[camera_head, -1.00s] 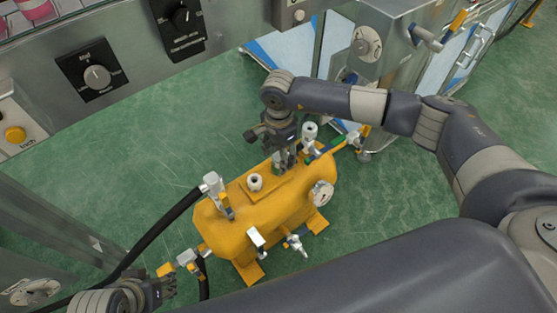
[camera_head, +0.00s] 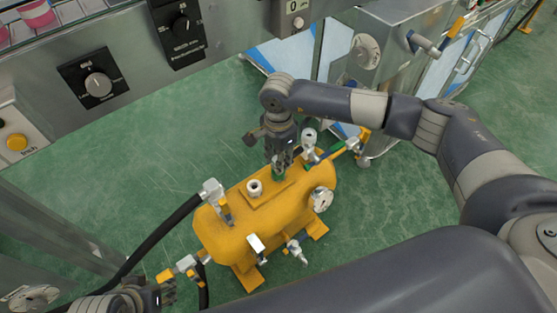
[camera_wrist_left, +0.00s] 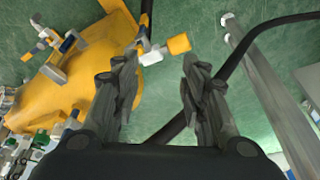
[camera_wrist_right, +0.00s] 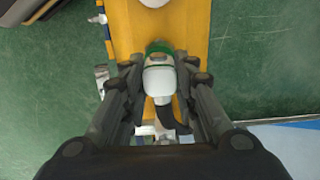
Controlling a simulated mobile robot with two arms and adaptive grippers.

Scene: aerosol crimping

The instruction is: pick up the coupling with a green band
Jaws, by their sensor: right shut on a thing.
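The coupling with a green band (camera_wrist_right: 160,78) is a white piece with a green ring at its far end, between the fingers of my right gripper (camera_wrist_right: 160,70) in the right wrist view. That gripper is shut on it. In the head view my right gripper (camera_head: 280,163) is over the right part of the yellow tank's top, and a bit of green (camera_head: 278,173) shows below its fingers. I cannot tell whether the coupling is clear of the tank. My left gripper (camera_wrist_left: 160,70) is open and empty, with a white fitting with an orange end (camera_wrist_left: 164,51) beyond its fingertips.
The yellow tank (camera_head: 240,224) stands on the green floor with hoses, valves and a gauge (camera_head: 321,199). A white fitting (camera_head: 254,187) stands on its top plate. A control panel (camera_head: 140,62) is behind, and a metal cabinet (camera_head: 385,42) is at back right.

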